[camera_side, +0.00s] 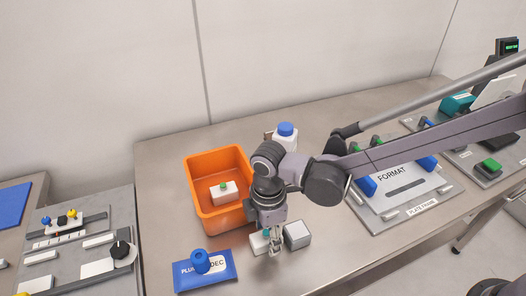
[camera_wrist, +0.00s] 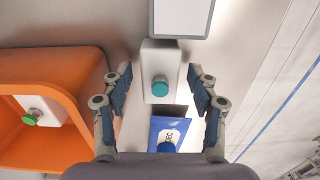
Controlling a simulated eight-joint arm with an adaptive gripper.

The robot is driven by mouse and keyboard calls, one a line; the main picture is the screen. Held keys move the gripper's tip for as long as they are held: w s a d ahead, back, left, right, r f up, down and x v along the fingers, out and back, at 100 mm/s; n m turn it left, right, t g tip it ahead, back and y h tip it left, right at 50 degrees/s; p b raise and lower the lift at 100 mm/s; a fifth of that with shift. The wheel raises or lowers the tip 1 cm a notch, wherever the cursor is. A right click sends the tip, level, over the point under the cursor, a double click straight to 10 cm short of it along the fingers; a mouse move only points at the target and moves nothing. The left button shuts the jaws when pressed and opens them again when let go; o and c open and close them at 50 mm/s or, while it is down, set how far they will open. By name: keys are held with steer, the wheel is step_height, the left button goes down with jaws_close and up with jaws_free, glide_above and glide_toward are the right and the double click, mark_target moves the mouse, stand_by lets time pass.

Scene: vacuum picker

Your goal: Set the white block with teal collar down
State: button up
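The white block with teal collar (camera_wrist: 160,57) is between my gripper's two fingers in the wrist view, with a narrow gap on each side. In the side view the block (camera_side: 257,244) appears to rest on the table, partly hidden behind my gripper (camera_side: 274,246). Its teal collar (camera_wrist: 159,87) faces the wrist camera. My gripper (camera_wrist: 160,92) is open and points down over the block.
A grey-white box (camera_side: 297,234) stands close beside the block. A blue PLUS DEC pad (camera_side: 222,273) with a blue knob lies in front. An orange bin (camera_side: 190,181) holds a white block with a green knob (camera_side: 222,194). A blue-capped bottle (camera_side: 286,133) stands behind.

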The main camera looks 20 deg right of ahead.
mark_target(267, 233)
step_height(267, 233, up, 12)
steer(key=s+d+r+m+t, duration=0.1)
steer(key=d+m, duration=0.5)
steer(key=d, duration=0.7)
steer(key=s+d+r+m+t+y, duration=0.1)
steer(key=s+d+r+m+t, duration=0.1)
steer(key=d+m, duration=0.5)
steer(key=d+r+t, duration=0.1)
steer(key=d+t, duration=0.1)
steer(key=d, duration=0.3)
steer(key=shift+s+d+r, duration=0.15)
steer(key=shift+d+r, duration=0.15)
steer(key=shift+d, duration=0.1)
steer(key=shift+o, duration=0.6)
steer(key=s+d+f+m+t+h, duration=0.1)
steer(key=s+d+f+m+t, duration=0.1)
steer(key=d+m, duration=0.3)
steer(key=shift+s+d, duration=0.5)
steer(key=shift+s, duration=0.25)
steer(key=shift+w+a, duration=0.1)
